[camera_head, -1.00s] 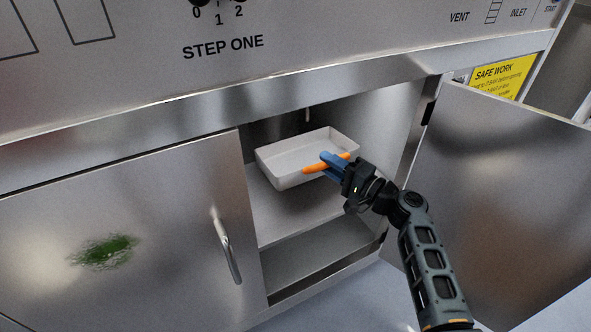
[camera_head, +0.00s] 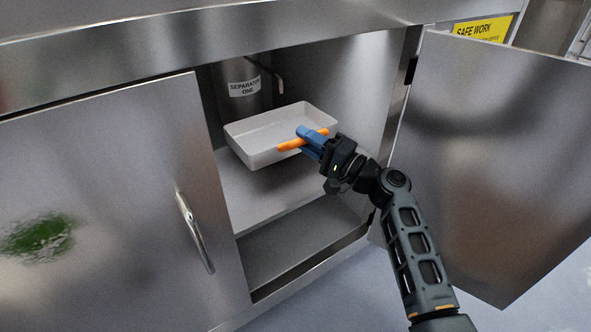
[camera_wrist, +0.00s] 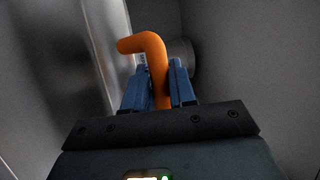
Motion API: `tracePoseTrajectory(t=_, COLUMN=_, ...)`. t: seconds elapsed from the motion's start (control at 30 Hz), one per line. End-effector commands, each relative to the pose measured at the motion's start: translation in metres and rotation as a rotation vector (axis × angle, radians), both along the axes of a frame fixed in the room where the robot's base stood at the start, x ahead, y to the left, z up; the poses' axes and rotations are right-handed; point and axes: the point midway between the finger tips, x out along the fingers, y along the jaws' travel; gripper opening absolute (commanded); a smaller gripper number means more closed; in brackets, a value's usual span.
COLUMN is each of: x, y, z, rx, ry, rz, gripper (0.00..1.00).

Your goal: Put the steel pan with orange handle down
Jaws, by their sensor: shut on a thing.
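The steel pan (camera_head: 262,137) is a shallow, pale rectangular tray with an orange handle (camera_head: 291,144) at its near right side. It is inside the open cabinet, above the cabinet's shelf (camera_head: 262,193); I cannot tell whether its underside touches the shelf. My gripper (camera_head: 308,138) has blue fingers shut on the orange handle. In the wrist view, the bent orange handle (camera_wrist: 156,65) stands between the two blue fingertips (camera_wrist: 158,82). The pan's body is not clear in that view.
A cylindrical vessel labelled "SEPARATION ONE" (camera_head: 243,88) stands behind the pan, with a dark pipe (camera_head: 268,72) beside it. The left door (camera_head: 110,200) is closed and has a bar handle (camera_head: 195,232). The right door (camera_head: 490,150) stands open beside my arm. A lower ledge (camera_head: 300,240) is bare.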

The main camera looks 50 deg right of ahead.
Motion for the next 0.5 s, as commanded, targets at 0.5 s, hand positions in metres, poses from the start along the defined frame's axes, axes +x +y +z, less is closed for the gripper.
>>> tracePoseTrajectory(t=0.5, x=0.0, y=0.0, z=-0.061, rx=0.001, ry=0.0, rz=0.0, gripper=0.0)
